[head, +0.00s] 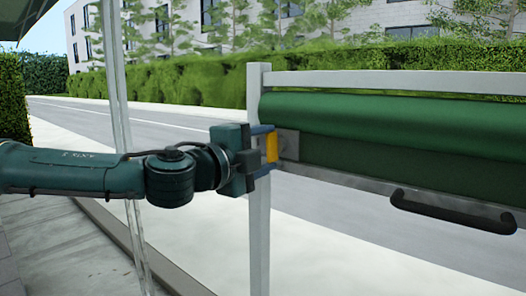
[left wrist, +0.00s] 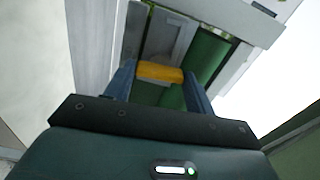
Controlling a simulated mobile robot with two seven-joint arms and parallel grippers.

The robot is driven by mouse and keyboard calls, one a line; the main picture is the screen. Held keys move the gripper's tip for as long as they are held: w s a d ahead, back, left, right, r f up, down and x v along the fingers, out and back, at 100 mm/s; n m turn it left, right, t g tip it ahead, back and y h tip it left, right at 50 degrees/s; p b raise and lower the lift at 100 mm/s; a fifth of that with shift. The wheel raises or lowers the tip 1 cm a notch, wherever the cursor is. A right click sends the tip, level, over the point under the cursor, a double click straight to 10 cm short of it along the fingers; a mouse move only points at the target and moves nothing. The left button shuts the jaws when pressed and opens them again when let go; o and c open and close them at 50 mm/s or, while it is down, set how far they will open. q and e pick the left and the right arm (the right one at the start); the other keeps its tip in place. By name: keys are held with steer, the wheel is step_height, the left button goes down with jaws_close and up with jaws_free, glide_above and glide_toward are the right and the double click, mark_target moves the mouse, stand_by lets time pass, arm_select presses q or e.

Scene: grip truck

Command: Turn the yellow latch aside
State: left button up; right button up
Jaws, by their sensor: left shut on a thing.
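The yellow latch (head: 271,147) sits at the left end of the green rolled cover (head: 390,125), beside a white post (head: 259,215). My left gripper (head: 266,149) reaches in from the left and is shut on the latch, with one finger above it and one below. In the left wrist view the yellow latch (left wrist: 160,72) lies crosswise between the two blue-grey fingers of my left gripper (left wrist: 160,85). A grey plate (head: 289,145) shows just right of the latch. My right gripper is not in view.
A black handle (head: 452,211) is on the grey rail below the cover at the right. A white bar (head: 400,82) runs above the cover. A thin pale post (head: 122,130) stands behind my left arm. Pavement, road and hedge lie beyond.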

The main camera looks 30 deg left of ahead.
arm_select(q)
steer(key=shift+m, duration=0.7)
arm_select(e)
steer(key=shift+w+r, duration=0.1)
arm_select(q)
steer(key=o, duration=1)
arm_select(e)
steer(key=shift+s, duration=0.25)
arm_select(q)
steer(key=shift+s, duration=0.15)
steer(key=shift+s+a+r, duration=0.1)
steer(key=shift+s, duration=0.8)
steer(key=shift+s+b, duration=0.3)
steer(key=shift+s, duration=0.7)
steer(key=b, duration=0.8)
glide_toward(268, 148)
steer(key=s, duration=0.4)
steer(key=shift+s+a, duration=0.2)
steer(key=shift+a, duration=0.1)
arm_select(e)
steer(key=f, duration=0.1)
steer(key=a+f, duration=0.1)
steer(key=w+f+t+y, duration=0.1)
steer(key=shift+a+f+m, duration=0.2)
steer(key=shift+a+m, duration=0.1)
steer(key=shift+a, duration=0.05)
